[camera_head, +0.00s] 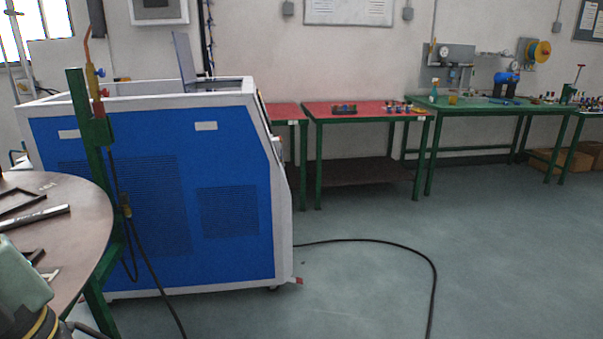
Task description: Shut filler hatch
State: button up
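The gas generator (150,200) is a large blue cabinet with white edges at the left of the head view. A thin grey-blue panel, which looks like the filler hatch (184,62), stands almost upright on top of it, raised open.
A round table (85,215) with metal pieces and a green post (88,150) with a torch and hose stand before the cabinet at left. A black cable (400,247) crosses the floor. Red-topped (365,108) and green (480,107) benches line the wall. Open floor lies right.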

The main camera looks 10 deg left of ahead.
aim_at(182, 45)
jog(key=i+l+u, duration=0.1)
jog(key=i+u, duration=0.3)
jog(key=i, duration=1)
jog(key=i+u, duration=0.35)
jog(key=i, duration=0.25)
jog(key=i+l+u, duration=0.1)
jog(key=i+u, duration=0.3)
jog(key=i, duration=0.25)
